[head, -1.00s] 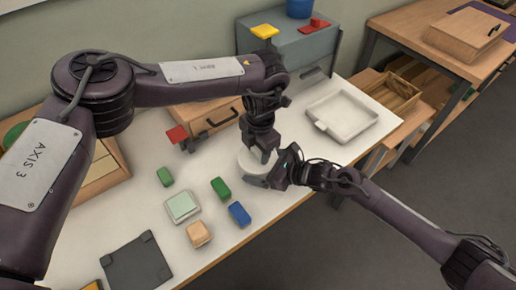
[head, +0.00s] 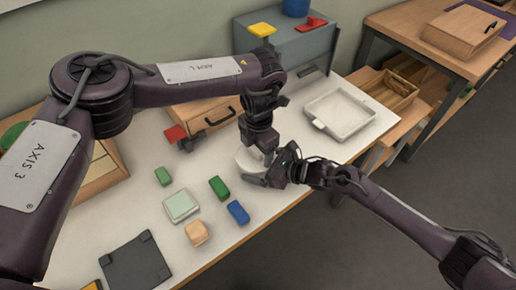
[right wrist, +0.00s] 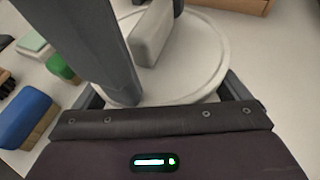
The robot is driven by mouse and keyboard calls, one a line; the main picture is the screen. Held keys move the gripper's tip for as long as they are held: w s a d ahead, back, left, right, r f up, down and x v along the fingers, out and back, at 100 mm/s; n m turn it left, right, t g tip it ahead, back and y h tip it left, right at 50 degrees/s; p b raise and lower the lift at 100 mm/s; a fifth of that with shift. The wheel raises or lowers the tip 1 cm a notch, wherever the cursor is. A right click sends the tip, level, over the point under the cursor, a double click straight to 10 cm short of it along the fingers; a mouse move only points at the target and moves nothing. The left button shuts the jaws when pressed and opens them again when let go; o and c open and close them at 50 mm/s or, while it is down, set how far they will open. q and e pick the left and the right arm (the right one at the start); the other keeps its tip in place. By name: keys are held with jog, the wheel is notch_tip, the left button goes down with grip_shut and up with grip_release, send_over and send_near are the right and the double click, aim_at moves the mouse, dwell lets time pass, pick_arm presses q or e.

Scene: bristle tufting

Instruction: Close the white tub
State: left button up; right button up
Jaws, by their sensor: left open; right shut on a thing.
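The white tub (head: 247,161) stands on the table below my left gripper and is partly hidden by both grippers in the head view. In the right wrist view its round white top (right wrist: 205,75) has a raised rim, and a pale bar (right wrist: 155,35) stands up from it. I cannot tell how the lid sits on the tub. My left gripper (head: 262,152) points down, open, with a grey finger (right wrist: 110,50) beside the bar. My right gripper (head: 272,176) comes in from the right, low, shut on the tub's side with a finger on either side of it.
A white tray (head: 340,113) stands to the right. A wooden drawer box (head: 207,115) is behind.

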aim_at(258, 151)
pick_arm(q)
notch_tip(258, 151, up, 12)
jog(key=shift+s, duration=0.15)
pick_arm(e)
jog(key=shift+s+f, duration=0.1)
jog(key=shift+f, duration=0.05)
pick_arm(q)
jog(key=shift+d, duration=0.1)
pick_arm(e)
jog(key=o, duration=1)
jog(key=shift+d, duration=0.1)
jog(key=b+v, duration=0.1)
jog(key=v, duration=0.5)
jog(key=shift+d, duration=0.2)
pick_arm(q)
jog(key=shift+f, duration=0.75)
pick_arm(e)
jog(key=shift+s+d+r, duration=0.35)
jog(key=shift+d, duration=0.15)
